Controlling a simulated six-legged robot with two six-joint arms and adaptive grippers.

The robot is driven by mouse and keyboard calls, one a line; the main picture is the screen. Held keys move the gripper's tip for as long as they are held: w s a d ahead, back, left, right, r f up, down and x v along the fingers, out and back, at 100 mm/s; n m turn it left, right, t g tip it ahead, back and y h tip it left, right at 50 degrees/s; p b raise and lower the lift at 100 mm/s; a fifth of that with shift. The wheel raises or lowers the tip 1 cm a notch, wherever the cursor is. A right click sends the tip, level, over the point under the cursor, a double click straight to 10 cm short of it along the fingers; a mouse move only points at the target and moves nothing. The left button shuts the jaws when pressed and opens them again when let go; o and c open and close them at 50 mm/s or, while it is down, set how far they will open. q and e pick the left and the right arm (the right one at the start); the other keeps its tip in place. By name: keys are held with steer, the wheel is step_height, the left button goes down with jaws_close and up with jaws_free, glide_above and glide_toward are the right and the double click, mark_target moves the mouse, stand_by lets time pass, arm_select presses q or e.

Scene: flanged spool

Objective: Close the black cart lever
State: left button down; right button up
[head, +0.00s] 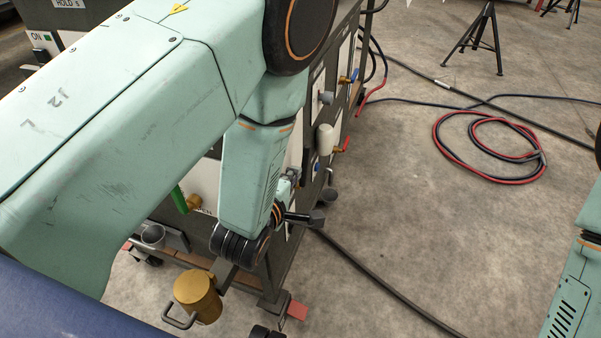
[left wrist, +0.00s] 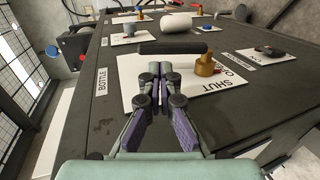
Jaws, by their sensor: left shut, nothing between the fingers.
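In the left wrist view, the black lever (left wrist: 172,47) runs left from its brass valve body (left wrist: 206,66) over a white plate (left wrist: 130,80) on the dark cart panel. The word SHUT is printed on the plate below the brass body, and OPEN to its right. My left gripper (left wrist: 160,68) is shut and empty, with its fingertips just below the lever in the picture; I cannot tell whether they touch it. In the head view, my left gripper (head: 290,182) is small and partly hidden by my forearm at the cart's side. My right gripper is not visible.
In the head view, a white cylinder (head: 325,138) and levers with red and blue handles stick out of the cart panel. A brass canister (head: 197,296) stands below. A coiled red and black hose (head: 490,148) lies on open floor to the right.

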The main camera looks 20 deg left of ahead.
mark_target(303, 160)
arm_select(q)
steer(key=b+x, duration=0.2)
steer(key=x, duration=0.2)
steer(key=shift+w+a+f+b, duration=0.1)
steer(key=shift+f+b, duration=0.1)
steer(key=shift+b, duration=0.1)
steer(key=shift+w+b, duration=0.35)
steer(key=shift+w, duration=0.2)
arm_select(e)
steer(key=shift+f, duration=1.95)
arm_select(q)
steer(key=shift+a, duration=0.1)
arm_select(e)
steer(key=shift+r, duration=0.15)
